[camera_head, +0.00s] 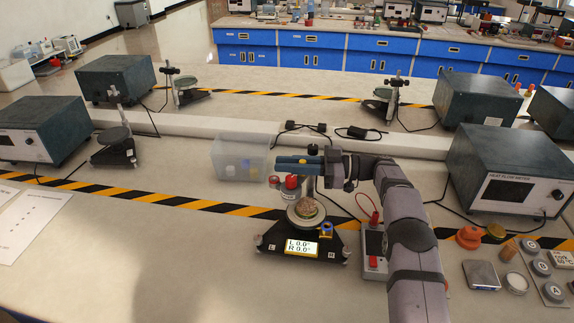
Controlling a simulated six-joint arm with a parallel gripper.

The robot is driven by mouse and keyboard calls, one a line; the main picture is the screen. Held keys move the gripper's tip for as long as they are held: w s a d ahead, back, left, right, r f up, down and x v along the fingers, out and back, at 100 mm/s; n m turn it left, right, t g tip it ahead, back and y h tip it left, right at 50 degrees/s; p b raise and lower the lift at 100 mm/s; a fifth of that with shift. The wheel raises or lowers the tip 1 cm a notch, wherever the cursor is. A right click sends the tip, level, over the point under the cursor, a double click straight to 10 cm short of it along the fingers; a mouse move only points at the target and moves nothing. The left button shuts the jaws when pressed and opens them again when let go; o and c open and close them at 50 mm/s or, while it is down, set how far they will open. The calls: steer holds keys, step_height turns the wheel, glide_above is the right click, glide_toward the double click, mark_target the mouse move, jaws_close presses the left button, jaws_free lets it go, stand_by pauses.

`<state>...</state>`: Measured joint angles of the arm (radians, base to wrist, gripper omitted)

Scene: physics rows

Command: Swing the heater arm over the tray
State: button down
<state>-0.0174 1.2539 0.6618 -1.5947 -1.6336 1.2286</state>
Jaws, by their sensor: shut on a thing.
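My gripper (297,161) reaches in from the right with its blue fingers pointing left, above the black-based stand (272,238). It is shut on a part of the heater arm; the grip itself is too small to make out. A red-topped cylinder (291,183), seemingly the heater head, shows just below the fingers, behind and left of the tray. The round tray (306,222) sits on the stand and carries a brownish round piece. A pale post (312,186) rises behind the tray. The stand's display (303,247) reads L 0.0° R 0.0°.
A clear bin (240,158) stands left behind the stand. A heat flow meter (510,172) stands farther right.

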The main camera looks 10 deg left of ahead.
stand_by(0.4)
steer(key=c, duration=2)
jaws_free()
steer(key=shift+r, duration=0.1)
steer(key=shift+w+d+b, duration=0.15)
steer(key=shift+d+b, duration=0.3)
steer(key=shift+d, duration=1.4)
steer(key=shift+w+d+b, duration=0.15)
steer(key=shift+d+b, duration=0.3)
steer(key=shift+d, duration=1.35)
